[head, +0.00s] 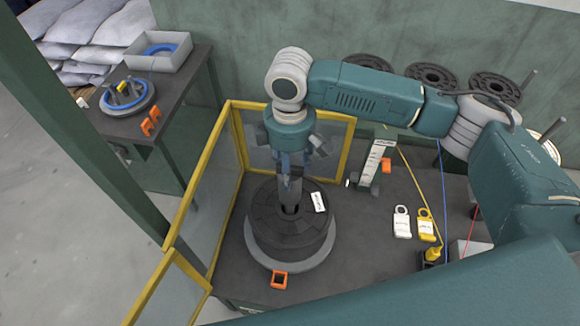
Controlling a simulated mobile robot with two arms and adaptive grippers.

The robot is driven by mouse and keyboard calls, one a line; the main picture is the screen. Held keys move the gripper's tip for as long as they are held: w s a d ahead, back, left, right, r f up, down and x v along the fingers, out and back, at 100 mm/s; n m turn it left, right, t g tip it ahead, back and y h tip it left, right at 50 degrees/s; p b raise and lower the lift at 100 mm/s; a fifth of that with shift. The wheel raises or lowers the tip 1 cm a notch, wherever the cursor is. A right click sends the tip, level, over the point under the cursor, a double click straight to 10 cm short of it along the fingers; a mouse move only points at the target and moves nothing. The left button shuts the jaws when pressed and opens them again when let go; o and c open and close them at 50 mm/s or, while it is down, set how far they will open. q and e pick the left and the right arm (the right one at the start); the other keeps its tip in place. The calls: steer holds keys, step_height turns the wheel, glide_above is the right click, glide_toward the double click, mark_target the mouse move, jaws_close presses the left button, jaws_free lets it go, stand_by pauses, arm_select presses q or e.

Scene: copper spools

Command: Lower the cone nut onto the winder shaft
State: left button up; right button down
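A black spool (268,222) stands on a round grey base plate (312,262) on the dark bench, with a white label on its top. A grey upright cylindrical piece (291,192) shows at the spool's centre hole, directly under my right gripper (291,172). I cannot tell whether this piece is the winder shaft or the cone nut. My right gripper points down over the spool's centre, its fingertips at the top of that piece. Whether the fingers grip it is too small to tell. No separate cone nut can be made out. My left gripper is not in view.
Yellow-framed clear guard panels (222,190) border the spool at left and back. An orange clip (279,280) lies in front. White (402,222) and yellow (426,225) padlocks lie right. Several black spools (432,75) stand behind. A side table (185,105) holds a tray.

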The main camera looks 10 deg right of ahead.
steer(key=shift+w+f, duration=0.1)
steer(key=shift+f, duration=1.65)
steer(key=shift+f+b, duration=0.55)
steer(key=shift+f, duration=0.7)
steer(key=c, duration=0.8)
jaws_free()
step_height(320, 180, up, 12)
steer(key=shift+r, duration=0.1)
